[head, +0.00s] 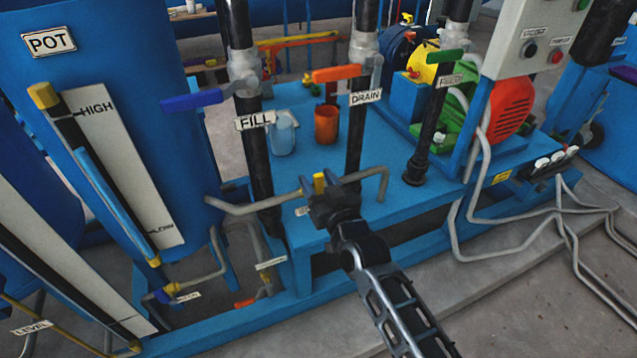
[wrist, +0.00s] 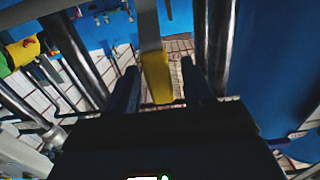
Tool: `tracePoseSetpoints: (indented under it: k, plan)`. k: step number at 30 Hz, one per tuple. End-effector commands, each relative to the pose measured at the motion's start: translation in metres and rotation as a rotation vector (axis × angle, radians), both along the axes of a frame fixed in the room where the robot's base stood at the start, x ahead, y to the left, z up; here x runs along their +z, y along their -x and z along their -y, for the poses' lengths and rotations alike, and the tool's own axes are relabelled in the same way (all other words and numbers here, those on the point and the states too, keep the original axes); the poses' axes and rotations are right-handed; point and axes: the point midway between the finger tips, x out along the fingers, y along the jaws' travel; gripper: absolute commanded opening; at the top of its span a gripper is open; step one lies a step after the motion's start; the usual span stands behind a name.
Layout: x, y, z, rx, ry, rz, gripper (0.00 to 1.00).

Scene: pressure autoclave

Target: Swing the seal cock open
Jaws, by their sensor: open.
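A short yellow lever (head: 319,183) stands up on a thin grey pipe (head: 255,206) above the blue bench. It looks like the seal cock, but the small white tag (head: 302,211) beside it is too small and partly hidden to read. My gripper (head: 322,192) is at this lever from the front and covers its lower part. In the wrist view the yellow lever (wrist: 157,78) lies between the two dark fingers of my gripper (wrist: 160,68). The fingers are open, with a gap on both sides of the lever.
Vertical black pipes carry the blue FILL lever (head: 192,101), the orange DRAIN lever (head: 337,74) and a green lever (head: 444,57). A blue pot (head: 110,130) stands at left. An orange cup (head: 326,124) and a clear beaker (head: 283,133) stand on the bench (head: 390,195) behind my gripper.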

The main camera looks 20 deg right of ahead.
Motion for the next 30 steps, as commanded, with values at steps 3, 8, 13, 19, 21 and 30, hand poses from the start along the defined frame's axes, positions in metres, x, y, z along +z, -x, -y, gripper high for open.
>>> tracePoseSetpoints:
  k: [3,8,13,19,21,30]
  plan:
    - [0.0002,0.0002,0.0,0.0,0.0,0.0,0.51]
    - [0.0003,0.0003,0.0,0.0,0.0,0.0,0.38]
    - [0.0003,0.0004,0.0,0.0,0.0,0.0,0.21]
    - [0.0003,0.0004,0.0,0.0,0.0,0.0,0.02]
    - [0.0003,0.0004,0.0,0.0,0.0,0.0,0.0]
    - [0.0,0.0005,0.0003,0.0,-0.002,0.0,0.0]
